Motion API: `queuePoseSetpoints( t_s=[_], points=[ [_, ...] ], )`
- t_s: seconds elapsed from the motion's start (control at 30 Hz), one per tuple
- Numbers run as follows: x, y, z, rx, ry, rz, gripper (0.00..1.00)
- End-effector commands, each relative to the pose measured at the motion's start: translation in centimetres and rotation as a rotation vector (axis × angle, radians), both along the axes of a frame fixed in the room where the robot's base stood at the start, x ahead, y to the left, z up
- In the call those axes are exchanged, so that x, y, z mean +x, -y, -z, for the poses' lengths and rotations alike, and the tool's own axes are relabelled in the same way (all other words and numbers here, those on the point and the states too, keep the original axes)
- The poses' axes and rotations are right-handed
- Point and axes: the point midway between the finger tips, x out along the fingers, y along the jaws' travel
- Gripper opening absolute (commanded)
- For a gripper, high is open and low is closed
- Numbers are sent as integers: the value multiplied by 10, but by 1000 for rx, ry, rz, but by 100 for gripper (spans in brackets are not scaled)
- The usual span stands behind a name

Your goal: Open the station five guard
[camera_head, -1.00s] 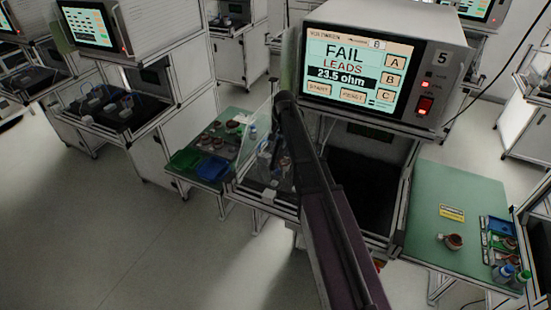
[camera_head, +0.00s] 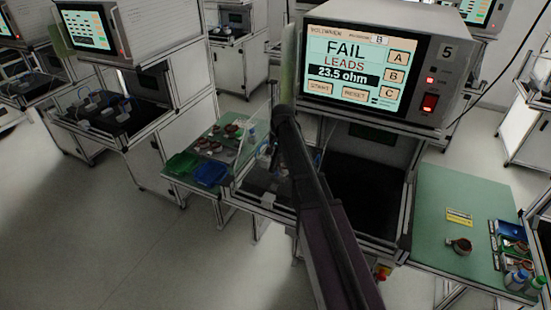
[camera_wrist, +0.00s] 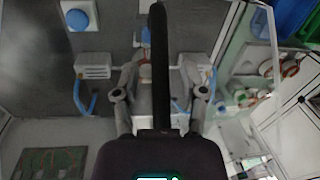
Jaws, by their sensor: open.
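Station five has a tester (camera_head: 383,65) marked 5, its screen reading FAIL LEADS 23.5 ohm. Below it is a dark test bay (camera_head: 362,190). A clear panel, apparently the guard (camera_head: 252,140), stands at the bay's left side; I cannot tell how far it is open. In the wrist view my gripper (camera_wrist: 158,75) is open, its two grey fingers spread above the bay fixtures. A black upright bar shows between them; I cannot tell whether it touches either finger. A clear panel edge (camera_wrist: 277,70) shows at right. In the head view my arm hides the gripper and part of the bay.
A green side table (camera_head: 440,215) on the right holds a copper-wound part (camera_head: 461,246) and bottles (camera_head: 517,280). Another table on the left holds a green bin (camera_head: 181,164) and a blue bin (camera_head: 210,172). Open floor (camera_head: 110,230) lies at left.

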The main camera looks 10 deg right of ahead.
Motion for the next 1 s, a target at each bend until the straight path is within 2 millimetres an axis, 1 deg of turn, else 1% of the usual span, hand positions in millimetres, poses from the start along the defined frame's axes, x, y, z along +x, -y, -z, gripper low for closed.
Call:
queuePoseSetpoints(
  t_s=[0.33,0.37,0.4,0.47,0.5,0.53,0.83,1.0],
  points=[
    [0,-1,1,0,0,-1,55],
    [0,-1,1,0,0,-1,49],
    [0,-1,1,0,0,-1,37],
    [0,-1,1,0,0,-1,20],
    [0,-1,1,0,0,-1,8],
    [0,-1,1,0,0,-1,0],
    [-1,0,1,0,0,-1,0],
    [-5,-2,1,0,-1,-7,0]
  ],
)
